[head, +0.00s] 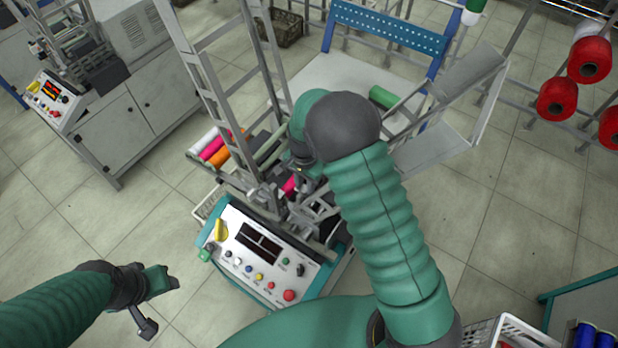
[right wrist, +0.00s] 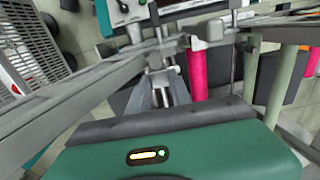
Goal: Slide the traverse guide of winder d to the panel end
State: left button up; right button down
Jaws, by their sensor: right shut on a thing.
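The winder in front of me has a control panel (head: 262,258) with a dark display, a yellow knob and coloured buttons. No letter on it is readable. My right gripper (head: 303,174) reaches down from above into its grey frame, just behind the panel. In the right wrist view its jaws (right wrist: 166,84) are shut on a small grey part, apparently the traverse guide, which they mostly hide. The panel (right wrist: 128,10) is at the top of that view, a little beyond the jaws. My left gripper (head: 163,281) hangs empty over the floor, left of the panel; its jaw gap is unclear.
A pink bobbin (right wrist: 197,75) lies right beside the jaws. White, pink and orange bobbins (head: 216,158) sit on the winder's left. Tall grey frame posts (head: 215,85) rise close to my right arm. Another winder (head: 105,100) stands at left; red spools (head: 588,60) hang at right.

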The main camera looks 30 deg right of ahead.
aim_at(305, 186)
jog(key=c, duration=1.2)
grip_release()
jog(key=shift+w+r, duration=0.1)
jog(key=shift+o, duration=0.2)
notch_tip(305, 186, up, 17)
jog(key=b, duration=0.1)
jog(key=shift+b, duration=0.4)
